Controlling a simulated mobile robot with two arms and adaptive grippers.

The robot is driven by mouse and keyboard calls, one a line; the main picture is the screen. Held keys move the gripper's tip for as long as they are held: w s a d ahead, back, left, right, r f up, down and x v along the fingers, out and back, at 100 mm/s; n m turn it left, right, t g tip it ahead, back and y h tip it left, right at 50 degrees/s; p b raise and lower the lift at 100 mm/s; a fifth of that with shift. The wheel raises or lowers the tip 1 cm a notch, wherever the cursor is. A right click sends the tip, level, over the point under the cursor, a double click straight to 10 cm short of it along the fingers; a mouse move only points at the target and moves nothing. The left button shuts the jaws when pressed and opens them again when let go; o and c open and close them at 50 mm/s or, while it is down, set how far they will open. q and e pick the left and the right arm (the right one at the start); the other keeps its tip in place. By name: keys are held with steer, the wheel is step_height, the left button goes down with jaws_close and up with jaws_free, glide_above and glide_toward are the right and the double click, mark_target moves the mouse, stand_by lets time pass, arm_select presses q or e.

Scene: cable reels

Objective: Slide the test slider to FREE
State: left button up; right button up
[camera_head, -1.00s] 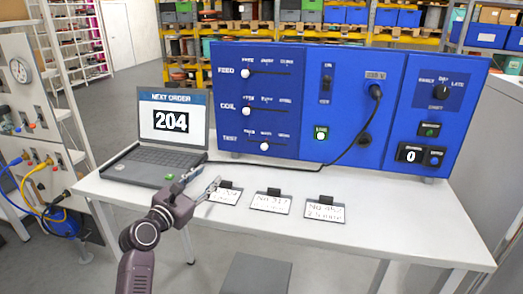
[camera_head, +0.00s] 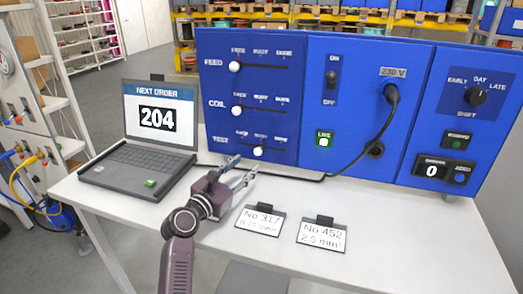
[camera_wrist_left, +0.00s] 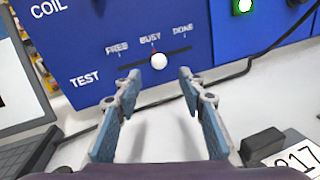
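The test slider has a round white knob (camera_head: 257,151) on the lowest slot of the blue panel's left section. In the left wrist view the knob (camera_wrist_left: 158,61) stands near the middle of the slot, under BUSY; FREE is to its left and DONE to its right. My left gripper (camera_head: 244,169) is in front of and below the knob. In the left wrist view the gripper's (camera_wrist_left: 159,75) two fingers are apart with nothing between them, pointing at the panel just below the knob. I see no contact with it. My right gripper is not in view.
The feed knob (camera_head: 235,67) and coil knob (camera_head: 237,111) sit above on the same panel. A laptop (camera_head: 150,135) showing 204 stands left. Cards (camera_head: 259,219) (camera_head: 321,235) lie on the white table. A black cable (camera_head: 365,130) hangs on the panel and runs along its foot.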

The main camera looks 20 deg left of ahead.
mark_target(256, 154)
arm_select(q)
steer(key=shift+w+r, duration=0.1)
steer(key=shift+w, duration=0.3)
steer(key=shift+w+d+r+p, duration=0.15)
steer(key=shift+w+r+p, duration=0.05)
steer(key=shift+w, duration=0.35)
steer(key=shift+w+d+r+p, duration=0.15)
steer(key=shift+w, duration=0.4)
steer(key=x, duration=0.2)
steer(key=shift+w+d+f, duration=0.1)
steer(key=shift+w+f, duration=0.1)
steer(key=shift+w, duration=0.05)
steer(key=shift+w+d+f, duration=0.1)
steer(key=shift+w, duration=0.35)
steer(key=c, duration=0.3)
jaws_close()
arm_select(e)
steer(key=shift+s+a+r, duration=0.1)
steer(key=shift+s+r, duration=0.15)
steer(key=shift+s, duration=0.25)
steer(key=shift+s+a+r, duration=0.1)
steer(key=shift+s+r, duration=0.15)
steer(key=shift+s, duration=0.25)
